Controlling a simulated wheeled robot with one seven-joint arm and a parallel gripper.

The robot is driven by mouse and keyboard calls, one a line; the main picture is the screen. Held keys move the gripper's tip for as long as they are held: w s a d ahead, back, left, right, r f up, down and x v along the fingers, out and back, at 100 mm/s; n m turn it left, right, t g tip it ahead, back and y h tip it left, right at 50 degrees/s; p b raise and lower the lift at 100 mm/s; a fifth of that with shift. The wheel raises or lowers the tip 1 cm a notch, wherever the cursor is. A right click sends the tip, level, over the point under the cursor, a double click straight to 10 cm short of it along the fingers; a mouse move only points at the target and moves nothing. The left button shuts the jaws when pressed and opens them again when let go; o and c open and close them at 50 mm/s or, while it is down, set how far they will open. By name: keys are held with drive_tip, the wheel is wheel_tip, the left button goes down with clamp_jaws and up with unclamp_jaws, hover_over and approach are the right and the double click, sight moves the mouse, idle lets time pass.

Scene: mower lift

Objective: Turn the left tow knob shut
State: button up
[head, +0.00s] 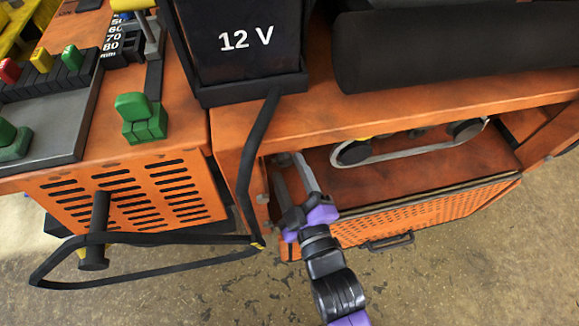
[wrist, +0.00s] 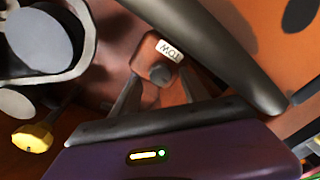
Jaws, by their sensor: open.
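In the wrist view, a dark grey round knob (wrist: 160,74) sits on an orange-brown block beside a white label reading TOW, which appears upside down. My gripper (wrist: 157,88) is open, with one grey finger on each side of the knob in this view. I cannot tell whether either finger touches it. In the head view, my gripper (head: 289,164) has its two grey fingers reaching into the left end of the open bay of the orange machine. The knob is not clearly visible there.
A yellow knob (wrist: 33,138) on a stem is at the left in the wrist view. A belt (head: 405,150) runs across the bay. A black lever (head: 254,150) passes just left of my gripper. A 12 V battery (head: 240,42) stands above. A perforated orange panel (head: 440,213) is below.

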drive_tip(key=shift+w+a, duration=0.2)
drive_tip(key=shift+w, duration=0.3)
clamp_jaws()
drive_tip(key=shift+m, duration=0.3)
drive_tip(key=m, duration=0.4)
drive_tip(key=shift+m+t, duration=0.3)
drive_tip(key=m, duration=0.5)
drive_tip(key=shift+f+m+t, duration=0.1)
drive_tip(key=shift+m+t, duration=0.2)
